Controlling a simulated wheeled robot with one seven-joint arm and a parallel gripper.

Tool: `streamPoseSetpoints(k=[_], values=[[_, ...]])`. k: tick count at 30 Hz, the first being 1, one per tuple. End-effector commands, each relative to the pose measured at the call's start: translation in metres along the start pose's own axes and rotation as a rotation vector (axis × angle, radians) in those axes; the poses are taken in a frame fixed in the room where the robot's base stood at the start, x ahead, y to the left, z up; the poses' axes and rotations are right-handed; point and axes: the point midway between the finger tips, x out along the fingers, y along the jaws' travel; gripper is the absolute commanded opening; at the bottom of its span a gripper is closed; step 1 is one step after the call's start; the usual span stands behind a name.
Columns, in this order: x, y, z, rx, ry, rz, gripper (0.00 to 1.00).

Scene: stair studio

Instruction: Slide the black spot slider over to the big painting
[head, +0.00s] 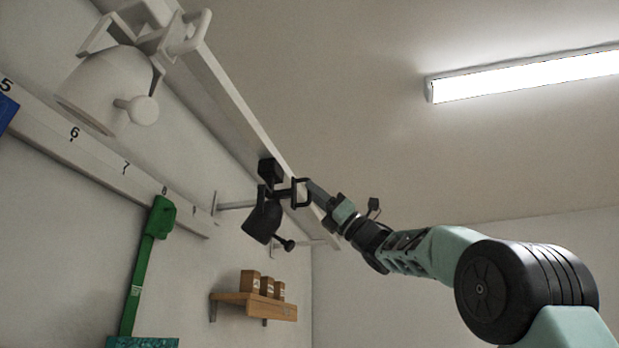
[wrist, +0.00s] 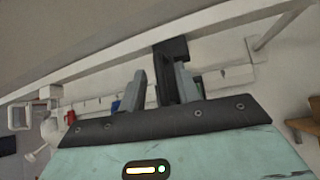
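The black spot slider (head: 262,218) hangs from the white overhead rail (head: 228,100), with its lamp head pointing down and a loop handle (head: 300,193) on its right side. My gripper (head: 313,190) is at that handle in the head view. In the wrist view my gripper (wrist: 160,88) has its two fingers apart, with the slider's black part (wrist: 170,62) showing between them, close to the right finger. A gap shows beside the left finger. I cannot tell whether a finger touches the handle. I cannot identify a big painting in either view.
A white spot slider (head: 112,88) hangs nearer on the same rail. A numbered wall strip (head: 100,165) runs below it, with a green hanging piece (head: 145,255). A wooden shelf (head: 250,303) holds small boxes. A ceiling lamp (head: 530,76) is at right.

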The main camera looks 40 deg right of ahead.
Motion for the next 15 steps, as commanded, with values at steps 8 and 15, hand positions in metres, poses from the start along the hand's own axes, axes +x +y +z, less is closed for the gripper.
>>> streamPoseSetpoints(k=[8, 15], values=[[0.023, 0.0, 0.001, 0.001, 0.0, 0.001, 0.32], [0.024, 0.0, 0.0, -0.001, 0.0, 0.0, 0.32]])
